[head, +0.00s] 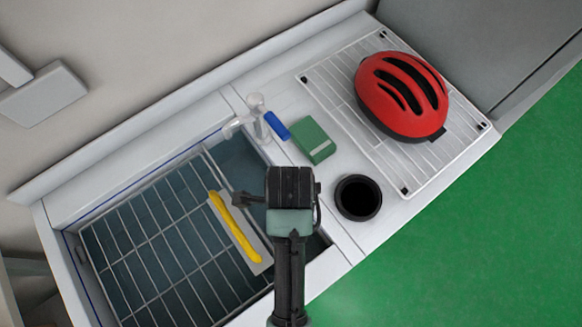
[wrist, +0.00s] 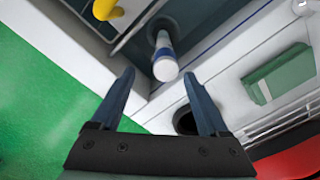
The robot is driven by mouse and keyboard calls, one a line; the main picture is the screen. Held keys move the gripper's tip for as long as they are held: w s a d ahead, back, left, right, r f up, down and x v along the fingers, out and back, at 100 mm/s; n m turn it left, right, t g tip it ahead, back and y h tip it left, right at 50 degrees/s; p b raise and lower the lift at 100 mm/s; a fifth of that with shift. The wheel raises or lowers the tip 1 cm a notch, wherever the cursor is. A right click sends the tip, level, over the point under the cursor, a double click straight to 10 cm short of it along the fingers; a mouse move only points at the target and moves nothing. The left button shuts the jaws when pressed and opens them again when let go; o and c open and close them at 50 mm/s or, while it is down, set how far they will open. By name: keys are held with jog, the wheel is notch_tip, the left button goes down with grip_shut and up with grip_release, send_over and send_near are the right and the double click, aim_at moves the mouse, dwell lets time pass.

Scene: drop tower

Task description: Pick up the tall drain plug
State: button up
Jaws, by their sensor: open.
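The tall drain plug (wrist: 165,62) appears to be the upright white and grey tube with a blue band in the wrist view. Its pale top end faces my camera, and its lower end goes down to a dark round spot in the sink. My gripper (wrist: 159,78) is open, with its two dark fingers spread and nothing between them. The plug's top shows beyond and between the fingertips; I see no contact. In the head view the end of my arm covers the sink's right end, and I cannot make out the plug there.
The sink (head: 135,180) holds a wire rack and a yellow item (head: 236,230) on a grey strip. On the counter are a white tap (head: 257,104), a green box (head: 314,141), a black round cup (head: 358,198) and a red helmet (head: 400,95) on a white wire rack (head: 335,82).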

notch_tip(320, 180, down, 5)
jog(key=shift+r, duration=0.2)
jog(key=f, duration=0.5)
jog(key=shift+w+f+p, duration=0.35)
jog(key=shift+w+f, duration=0.05)
grip_shut()
dwell(1.1)
